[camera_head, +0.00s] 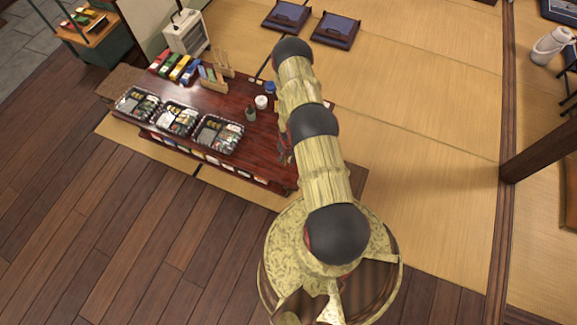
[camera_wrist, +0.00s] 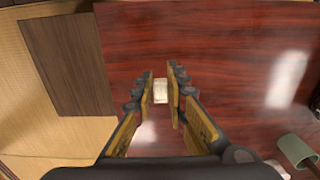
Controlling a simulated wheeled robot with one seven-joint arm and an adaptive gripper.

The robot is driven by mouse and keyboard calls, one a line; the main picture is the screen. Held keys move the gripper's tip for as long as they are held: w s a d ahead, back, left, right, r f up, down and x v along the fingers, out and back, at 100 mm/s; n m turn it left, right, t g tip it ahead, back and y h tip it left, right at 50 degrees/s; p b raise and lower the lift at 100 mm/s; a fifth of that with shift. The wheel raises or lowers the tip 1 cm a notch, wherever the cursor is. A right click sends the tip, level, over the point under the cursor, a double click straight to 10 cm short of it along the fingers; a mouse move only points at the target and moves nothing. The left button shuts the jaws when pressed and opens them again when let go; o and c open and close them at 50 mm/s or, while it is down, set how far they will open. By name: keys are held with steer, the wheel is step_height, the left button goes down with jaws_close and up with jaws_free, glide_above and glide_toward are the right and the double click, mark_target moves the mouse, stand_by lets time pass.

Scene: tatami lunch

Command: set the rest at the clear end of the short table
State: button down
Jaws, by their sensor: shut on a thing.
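My gripper (camera_wrist: 160,82) is shut on the rest (camera_wrist: 160,92), a small pale block between the fingertips in the wrist view. The short table (camera_wrist: 225,45) is dark red and glossy, and its surface lies beneath the gripper. I cannot tell whether the rest touches it. In the head view the short table (camera_head: 262,150) runs from upper left to the middle, and my arm reaches over its right end. That end looks bare where I see it. The fingers are mostly hidden behind my arm there, and the rest is hidden.
Several lunch trays (camera_head: 176,118) line the table's near side. A greenish vessel (camera_wrist: 297,149) is at the wrist view's lower right. A brown board (camera_wrist: 65,62) lies beyond the table edge.

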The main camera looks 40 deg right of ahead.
mark_target(289, 167)
steer(key=shift+s+a+f+b, duration=0.1)
steer(key=shift+f+b, duration=0.7)
steer(key=shift+f, duration=0.9)
steer(key=shift+f, duration=0.15)
steer(key=c, duration=1.8)
jaws_free()
steer(key=shift+o, duration=0.2)
